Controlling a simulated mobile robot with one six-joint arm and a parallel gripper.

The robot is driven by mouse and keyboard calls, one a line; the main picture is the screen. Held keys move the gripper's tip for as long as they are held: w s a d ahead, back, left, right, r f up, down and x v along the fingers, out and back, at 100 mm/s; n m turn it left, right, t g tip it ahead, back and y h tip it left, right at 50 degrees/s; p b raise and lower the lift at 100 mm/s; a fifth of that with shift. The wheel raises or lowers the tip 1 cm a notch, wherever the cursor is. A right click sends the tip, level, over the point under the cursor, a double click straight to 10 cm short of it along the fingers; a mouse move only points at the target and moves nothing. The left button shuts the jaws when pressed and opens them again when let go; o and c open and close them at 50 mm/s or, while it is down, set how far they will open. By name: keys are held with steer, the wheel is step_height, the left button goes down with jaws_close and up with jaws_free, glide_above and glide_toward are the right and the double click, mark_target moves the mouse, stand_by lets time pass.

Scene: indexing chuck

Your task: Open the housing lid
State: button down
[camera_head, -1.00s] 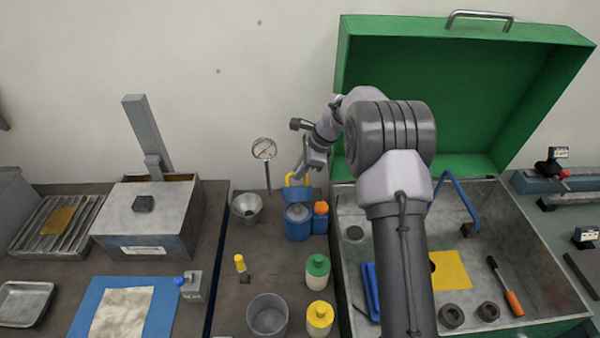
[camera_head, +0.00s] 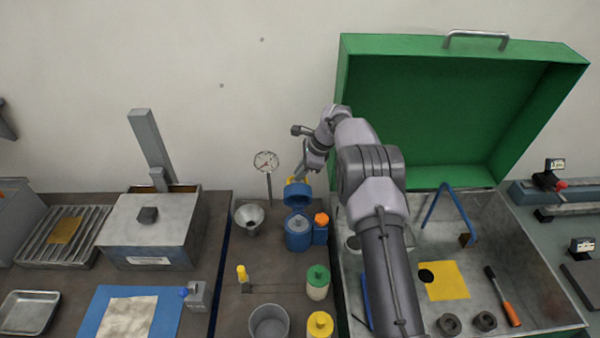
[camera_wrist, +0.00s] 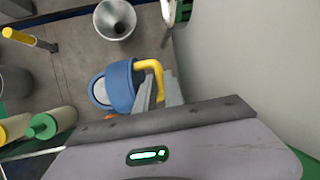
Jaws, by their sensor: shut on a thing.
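The blue housing (camera_head: 299,236) stands on the dark bench, with a grey round face showing on top. Its blue lid (camera_head: 297,195) is tilted up at the housing's back, clear of that face. My gripper (camera_head: 299,178) is at the lid's yellow handle (camera_head: 291,181). In the wrist view, my gripper (camera_wrist: 163,90) is shut on the yellow handle (camera_wrist: 154,68), beside the blue lid (camera_wrist: 121,86). The grey face of the housing (camera_wrist: 100,91) shows left of the lid. The exact finger contact is partly hidden.
An orange-capped blue bottle (camera_head: 321,228) stands close right of the housing. A funnel (camera_head: 249,218) and a dial gauge (camera_head: 266,163) are to the left. The large green case (camera_head: 455,110) rises at right. Green-capped (camera_head: 318,283) and yellow-capped (camera_head: 320,324) bottles stand in front.

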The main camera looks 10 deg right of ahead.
steer(key=shift+w+r, duration=0.2)
steer(key=shift+r, duration=0.05)
steer(key=c, duration=1.5)
jaws_free()
steer(key=shift+c, duration=0.2)
steer(key=shift+o, duration=0.4)
steer(key=shift+f, duration=0.1)
steer(key=shift+s, duration=0.1)
steer(key=v, duration=0.7)
steer(key=shift+r, duration=0.3)
steer(key=shift+d, duration=0.1)
